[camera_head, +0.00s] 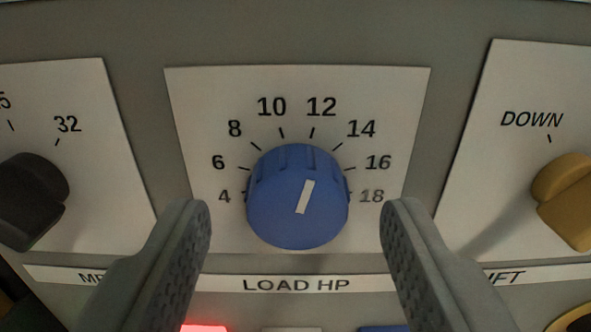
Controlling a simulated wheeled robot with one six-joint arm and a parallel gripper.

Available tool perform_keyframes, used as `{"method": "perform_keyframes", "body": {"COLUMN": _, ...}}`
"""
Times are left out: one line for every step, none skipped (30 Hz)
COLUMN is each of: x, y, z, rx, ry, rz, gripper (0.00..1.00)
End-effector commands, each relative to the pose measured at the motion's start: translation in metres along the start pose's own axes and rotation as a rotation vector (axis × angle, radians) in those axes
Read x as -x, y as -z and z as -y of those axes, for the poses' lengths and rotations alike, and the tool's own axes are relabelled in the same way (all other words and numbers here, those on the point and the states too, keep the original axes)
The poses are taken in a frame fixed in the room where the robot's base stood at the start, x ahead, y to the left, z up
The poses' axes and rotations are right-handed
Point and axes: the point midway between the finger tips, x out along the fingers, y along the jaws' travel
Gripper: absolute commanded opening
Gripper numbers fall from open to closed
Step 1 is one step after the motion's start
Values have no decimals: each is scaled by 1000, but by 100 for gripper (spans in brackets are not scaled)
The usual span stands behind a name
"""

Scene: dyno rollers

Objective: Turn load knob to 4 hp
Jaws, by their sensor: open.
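The blue load knob (270,215) is in the middle of the view, on a white dial plate (205,95) marked from 4 at the left to 18 at the right, above the label LOAD HP. Its white pointer mark (305,197) points up and slightly right, toward about 12. The 4 mark (224,196) is at the knob's left. My gripper (295,208) is open, with one finger on each side of the knob. Gaps show between both fingers and the knob in the picture; their depth relative to it is hard to tell.
A black knob (30,195) is at the left, near a 32 mark. A yellow knob (572,190) is at the right, below the word DOWN. A lit red piece (203,328) and a blue piece (384,328) show at the bottom edge. The panel above the plates is bare.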

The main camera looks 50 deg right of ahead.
Motion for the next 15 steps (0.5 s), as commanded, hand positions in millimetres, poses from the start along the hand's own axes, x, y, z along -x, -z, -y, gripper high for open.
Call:
{"method": "perform_keyframes", "body": {"x": -4, "y": 0, "z": 0, "rx": 0, "ry": -1, "rz": 0, "gripper": 53}}
{"method": "perform_keyframes", "body": {"x": -6, "y": 0, "z": 0, "rx": 0, "ry": -1, "rz": 0, "gripper": 53}}
{"method": "perform_keyframes", "body": {"x": -8, "y": 0, "z": 0, "rx": 0, "ry": -1, "rz": 0, "gripper": 53}}
{"method": "perform_keyframes", "body": {"x": -9, "y": 0, "z": 0, "rx": 0, "ry": -1, "rz": 0, "gripper": 53}}
{"method": "perform_keyframes", "body": {"x": -10, "y": 0, "z": 0, "rx": 0, "ry": -1, "rz": 0, "gripper": 53}}
{"method": "perform_keyframes", "body": {"x": -10, "y": 0, "z": 0, "rx": 0, "ry": -1, "rz": 0, "gripper": 53}}
{"method": "perform_keyframes", "body": {"x": -11, "y": 0, "z": 0, "rx": 0, "ry": -1, "rz": 0, "gripper": 53}}
{"method": "perform_keyframes", "body": {"x": -11, "y": 0, "z": 0, "rx": 0, "ry": -1, "rz": 0, "gripper": 53}}
{"method": "perform_keyframes", "body": {"x": -11, "y": 0, "z": 0, "rx": 0, "ry": -1, "rz": 0, "gripper": 53}}
{"method": "perform_keyframes", "body": {"x": -11, "y": 0, "z": 0, "rx": 0, "ry": 0, "rz": 0, "gripper": 53}}
{"method": "perform_keyframes", "body": {"x": -11, "y": 0, "z": 0, "rx": 0, "ry": 0, "rz": 0, "gripper": 53}}
{"method": "perform_keyframes", "body": {"x": -10, "y": 0, "z": 0, "rx": 0, "ry": 0, "rz": 0, "gripper": 53}}
{"method": "perform_keyframes", "body": {"x": -10, "y": 0, "z": 0, "rx": 0, "ry": 0, "rz": 0, "gripper": 53}}
{"method": "perform_keyframes", "body": {"x": -10, "y": 0, "z": 0, "rx": 0, "ry": 0, "rz": 0, "gripper": 51}}
{"method": "perform_keyframes", "body": {"x": -10, "y": 0, "z": 0, "rx": 0, "ry": 0, "rz": 0, "gripper": 44}}
